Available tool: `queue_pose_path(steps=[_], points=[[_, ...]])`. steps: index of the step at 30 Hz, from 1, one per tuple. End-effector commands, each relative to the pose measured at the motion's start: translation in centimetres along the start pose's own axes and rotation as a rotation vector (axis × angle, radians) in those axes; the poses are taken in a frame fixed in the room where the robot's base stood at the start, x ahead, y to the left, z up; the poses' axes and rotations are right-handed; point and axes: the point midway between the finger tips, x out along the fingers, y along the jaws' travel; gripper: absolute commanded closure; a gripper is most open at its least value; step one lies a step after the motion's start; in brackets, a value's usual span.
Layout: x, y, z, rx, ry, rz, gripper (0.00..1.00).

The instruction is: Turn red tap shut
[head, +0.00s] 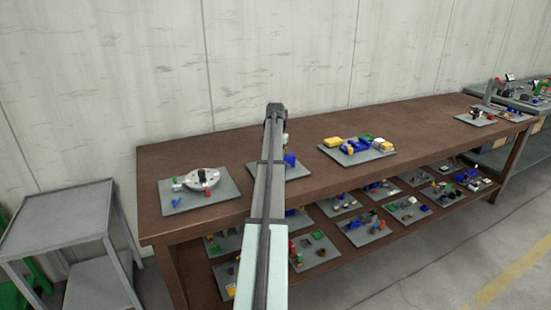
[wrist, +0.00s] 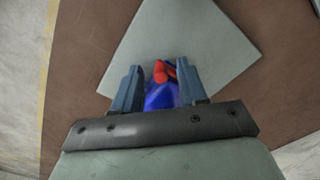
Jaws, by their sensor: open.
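A red tap (wrist: 161,71) shows in the wrist view, on top of a blue body (wrist: 161,95), above a grey plate (wrist: 185,35). My gripper (wrist: 160,75) is open, with one blue-grey finger on each side of the red tap and blue body. I cannot tell whether a finger touches either. In the head view my arm hides most of this plate (head: 299,171); a blue part (head: 290,159) shows just right of the arm. The red tap and the fingertips are hidden there.
On the brown bench (head: 230,145), a plate with a round grey disc (head: 201,179) lies to the left, and a plate with yellow, blue and green parts (head: 356,147) to the right. Several more plates lie on the lower shelf. A grey side table (head: 60,217) stands at left.

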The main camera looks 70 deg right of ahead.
Motion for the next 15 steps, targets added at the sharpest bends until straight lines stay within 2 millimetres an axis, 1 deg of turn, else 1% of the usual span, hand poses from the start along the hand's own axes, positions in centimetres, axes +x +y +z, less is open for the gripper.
queue_pose_path(steps=[5, 8, 11, 15], points=[[0.0, 0.0, 0.0, 0.000, 0.000, 0.000, 0.58], [-0.5, 0.0, 0.0, 0.000, 0.000, 0.000, 0.58], [-1.5, -0.1, -0.1, 0.000, 0.002, -0.001, 0.58], [-3.9, -0.1, -0.1, 0.000, 0.002, -0.001, 0.58]])
